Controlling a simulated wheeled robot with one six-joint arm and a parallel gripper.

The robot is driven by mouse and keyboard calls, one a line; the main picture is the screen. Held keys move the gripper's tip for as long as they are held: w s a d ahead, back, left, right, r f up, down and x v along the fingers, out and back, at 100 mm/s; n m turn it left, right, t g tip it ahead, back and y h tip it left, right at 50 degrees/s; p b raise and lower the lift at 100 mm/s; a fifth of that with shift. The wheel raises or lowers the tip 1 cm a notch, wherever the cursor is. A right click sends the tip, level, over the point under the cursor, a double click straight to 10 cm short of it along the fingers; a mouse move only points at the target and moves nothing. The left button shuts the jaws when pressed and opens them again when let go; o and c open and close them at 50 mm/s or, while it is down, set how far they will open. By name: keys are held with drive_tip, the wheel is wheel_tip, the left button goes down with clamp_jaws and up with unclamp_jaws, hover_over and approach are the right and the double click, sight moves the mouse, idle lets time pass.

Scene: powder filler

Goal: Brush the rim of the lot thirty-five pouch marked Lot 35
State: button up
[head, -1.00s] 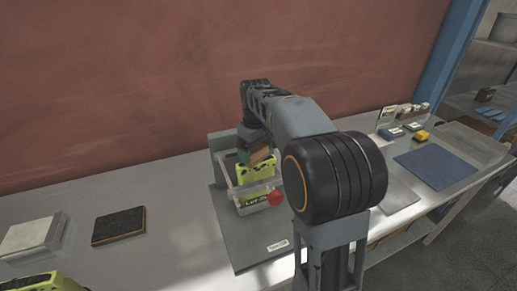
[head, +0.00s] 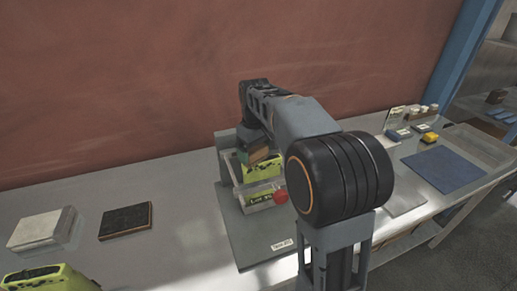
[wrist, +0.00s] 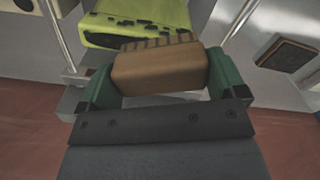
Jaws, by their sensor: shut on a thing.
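My gripper (wrist: 160,78) has green fingers and is shut on a brown wooden brush (wrist: 155,70), with its bristle side toward the pouch. In the head view my gripper (head: 257,150) is partly behind my own arm, and the brush (head: 260,155) shows as a small brown block. The yellow-green pouch (head: 262,170) stands in the filler, just below the brush, with a dark label that seems to read Lot 35. In the wrist view the pouch (wrist: 125,33) has black marks near its edge and lies just beyond the brush. I cannot tell whether the bristles touch its rim.
The grey filler (head: 226,150) has a red knob (head: 280,196) in front and a grey base plate (head: 240,225). To the left are a white-topped block (head: 40,228), a black pad (head: 125,220) and another yellow-green pouch (head: 45,280). A blue mat (head: 445,170) lies at the right.

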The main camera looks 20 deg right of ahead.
drive_tip(key=shift+a, duration=0.25)
idle(0.3)
drive_tip(key=shift+a, duration=1)
drive_tip(key=shift+d, duration=0.2)
drive_tip(key=shift+d+f, duration=0.1)
drive_tip(key=shift+d, duration=0.85)
drive_tip(key=shift+d, duration=0.1)
drive_tip(key=shift+d+p, duration=0.5)
drive_tip(key=shift+d, duration=0.55)
drive_tip(key=shift+d, duration=0.2)
